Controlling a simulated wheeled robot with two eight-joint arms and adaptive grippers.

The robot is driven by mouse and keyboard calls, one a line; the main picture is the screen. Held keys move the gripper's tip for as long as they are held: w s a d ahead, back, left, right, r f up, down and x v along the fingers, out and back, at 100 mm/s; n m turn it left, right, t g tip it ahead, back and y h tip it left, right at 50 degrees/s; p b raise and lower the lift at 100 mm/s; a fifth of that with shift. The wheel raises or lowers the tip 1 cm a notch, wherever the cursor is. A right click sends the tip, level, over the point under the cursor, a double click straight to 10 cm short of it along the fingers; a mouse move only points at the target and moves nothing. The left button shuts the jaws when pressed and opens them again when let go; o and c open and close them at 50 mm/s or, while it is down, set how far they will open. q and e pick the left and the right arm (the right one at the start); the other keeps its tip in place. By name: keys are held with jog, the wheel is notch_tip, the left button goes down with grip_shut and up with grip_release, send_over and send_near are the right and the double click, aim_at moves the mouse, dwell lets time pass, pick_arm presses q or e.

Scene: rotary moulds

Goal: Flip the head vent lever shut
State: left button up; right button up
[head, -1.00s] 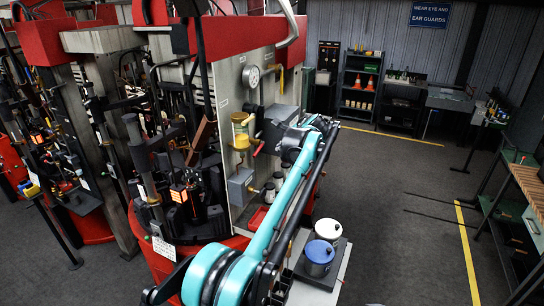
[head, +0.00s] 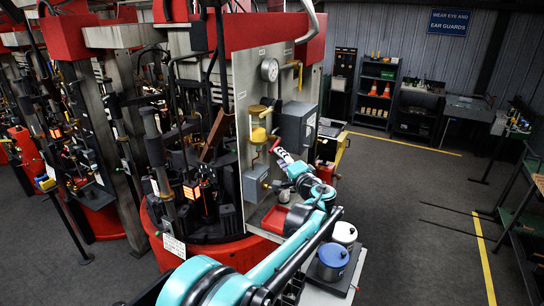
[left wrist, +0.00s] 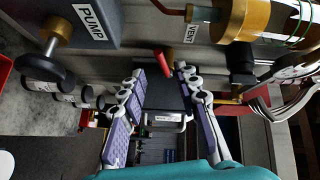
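The head vent lever is a small red handle (head: 275,145) on the machine's pale panel, beside the brass and yellow vessel (head: 258,135). In the left wrist view the red lever (left wrist: 163,61) sticks out near the VENT label, close to the brass vessel's fitting. My left gripper (head: 281,155) is right at the lever in the head view. In the left wrist view its two fingers (left wrist: 162,76) are apart, with the lever's end showing between the tips. I cannot tell whether they touch it. My right gripper is not in view.
A grey box (head: 297,126) sits on the panel just right of the lever, with a gauge (head: 270,69) above. The PUMP box (head: 257,184) is below. Two lidded pots (head: 332,262) stand beside my left arm. Open floor lies to the right.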

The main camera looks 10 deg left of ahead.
aim_at(271, 150)
pick_arm(q)
jog(key=shift+s+a+f, duration=0.15)
jog(key=shift+s, duration=0.2)
jog(key=p+x, duration=0.1)
jog(key=x, duration=0.6)
jog(key=shift+w+a+p, duration=0.2)
jog(key=shift+w+p, duration=0.15)
jog(key=shift+p, duration=0.05)
grip_shut()
